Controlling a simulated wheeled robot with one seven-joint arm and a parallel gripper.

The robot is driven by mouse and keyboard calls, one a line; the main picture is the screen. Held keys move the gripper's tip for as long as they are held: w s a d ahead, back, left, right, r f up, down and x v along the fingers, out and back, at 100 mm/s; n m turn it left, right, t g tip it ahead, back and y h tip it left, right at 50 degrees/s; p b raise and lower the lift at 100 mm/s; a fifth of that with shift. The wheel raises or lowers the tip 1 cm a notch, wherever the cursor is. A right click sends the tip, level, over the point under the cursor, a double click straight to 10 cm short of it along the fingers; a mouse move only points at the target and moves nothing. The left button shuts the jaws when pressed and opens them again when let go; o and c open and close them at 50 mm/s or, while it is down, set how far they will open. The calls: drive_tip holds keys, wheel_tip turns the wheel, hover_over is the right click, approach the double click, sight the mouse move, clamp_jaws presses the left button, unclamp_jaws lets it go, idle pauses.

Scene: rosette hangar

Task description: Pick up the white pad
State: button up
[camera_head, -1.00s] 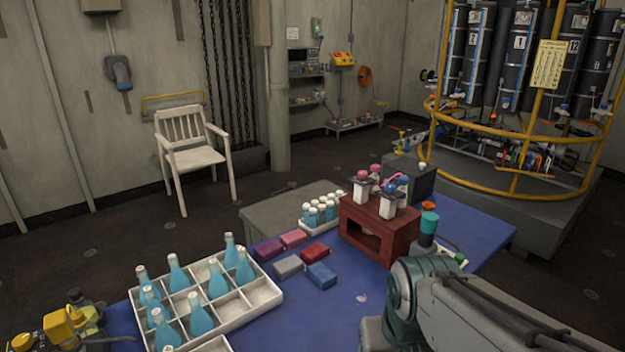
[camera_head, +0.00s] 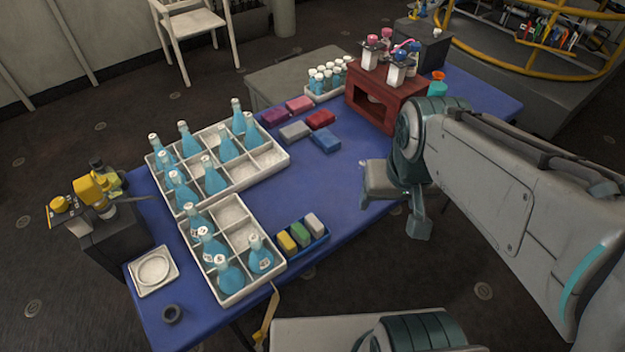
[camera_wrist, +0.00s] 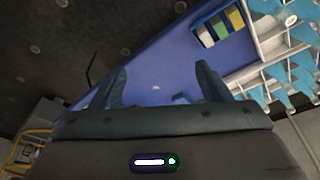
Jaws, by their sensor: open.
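Two pale pads show in the head view. A whitish pad (camera_head: 314,224) lies beside a green pad (camera_head: 300,234) and a yellow pad (camera_head: 286,243) in a small blue tray (camera_head: 308,249). A light grey pad (camera_head: 295,130) lies on the blue table among purple, pink, red and blue pads. My gripper (camera_head: 402,205) hangs over the table's right edge, to the right of the tray and apart from all pads. In the wrist view my gripper (camera_wrist: 160,84) has its fingers spread, with nothing between them. The blue tray also shows at the top of that view (camera_wrist: 194,30).
White divided crates (camera_head: 272,262) of blue bottles stand left of the blue tray. A white square dish (camera_head: 153,271) and a dark ring (camera_head: 172,314) lie at front left. A red stand (camera_head: 386,104) holds dispensers at the back. The table's middle (camera_head: 340,185) is clear.

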drive_tip(key=shift+c, duration=0.3)
drive_tip(key=c, duration=0.5)
drive_tip(key=shift+w+a+f, duration=0.1)
drive_tip(key=shift+w+a, duration=0.05)
drive_tip(key=shift+w, duration=0.15)
drive_tip(key=c, duration=0.3)
drive_tip(key=n+g+b, duration=0.2)
drive_tip(key=n+g, duration=0.1)
drive_tip(key=n, duration=0.4)
hover_over(314, 221)
wheel_tip(314, 221, down, 10)
drive_tip(key=shift+c, duration=0.2)
wheel_tip(314, 221, down, 14)
drive_tip(key=shift+r+b, duration=0.25)
drive_tip(key=shift+b, duration=0.1)
